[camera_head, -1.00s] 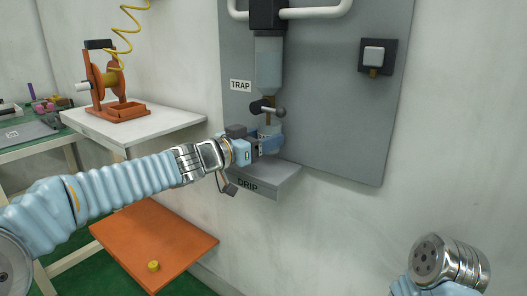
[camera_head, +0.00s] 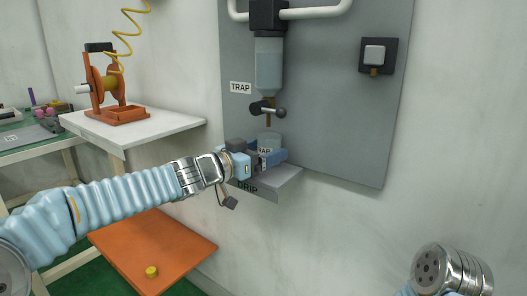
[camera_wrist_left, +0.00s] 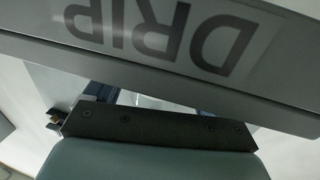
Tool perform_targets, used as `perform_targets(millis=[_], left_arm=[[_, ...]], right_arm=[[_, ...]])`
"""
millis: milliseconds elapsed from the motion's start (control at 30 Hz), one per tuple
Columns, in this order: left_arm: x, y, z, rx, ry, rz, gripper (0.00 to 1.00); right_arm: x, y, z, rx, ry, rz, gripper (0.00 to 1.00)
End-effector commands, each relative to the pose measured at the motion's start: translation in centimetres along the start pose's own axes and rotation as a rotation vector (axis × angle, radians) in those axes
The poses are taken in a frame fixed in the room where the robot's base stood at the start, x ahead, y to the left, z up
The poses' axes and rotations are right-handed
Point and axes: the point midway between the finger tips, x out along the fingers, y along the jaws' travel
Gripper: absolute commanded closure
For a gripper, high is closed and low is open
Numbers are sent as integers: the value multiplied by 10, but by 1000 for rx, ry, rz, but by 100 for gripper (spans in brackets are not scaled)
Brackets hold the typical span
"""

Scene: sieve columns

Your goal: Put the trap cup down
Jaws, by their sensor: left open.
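The trap cup (camera_head: 269,141), pale and translucent with a label partly reading TRAP, stands upright at the grey DRIP shelf (camera_head: 270,187), below the valve and clear of the spout above it. My left gripper (camera_head: 272,157) is open, its blue fingers around the lower part of the cup. The fingers and palm hide the cup's base, so its contact with the shelf does not show. In the left wrist view the shelf's front edge with its upside-down DRIP label (camera_wrist_left: 160,35) crosses the top, and hides most of the fingers. My right gripper is out of view.
The trap bowl (camera_head: 269,65) and black valve lever (camera_head: 267,108) are on the grey wall panel (camera_head: 330,120) above. A switch (camera_head: 375,56) is at right. An orange spool stand (camera_head: 112,95) sits on a white shelf at left. An orange board (camera_head: 165,240) with a yellow knob lies below.

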Motion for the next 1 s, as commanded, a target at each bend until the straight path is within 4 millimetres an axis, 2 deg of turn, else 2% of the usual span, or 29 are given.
perform_targets(millis=[100,167,500,633,800,1000], left_arm=[[0,0,-8,2,1,0,16],[-9,-1,-6,2,0,-2,16],[-86,-1,-7,2,0,-4,16],[-107,0,-7,1,0,-2,16],[-120,0,-5,0,0,-1,16],[-120,0,-5,0,0,0,16]], right_arm=[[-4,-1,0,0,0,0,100],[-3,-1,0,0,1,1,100],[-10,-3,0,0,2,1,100],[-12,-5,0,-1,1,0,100],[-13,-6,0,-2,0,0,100],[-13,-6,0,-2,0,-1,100]])
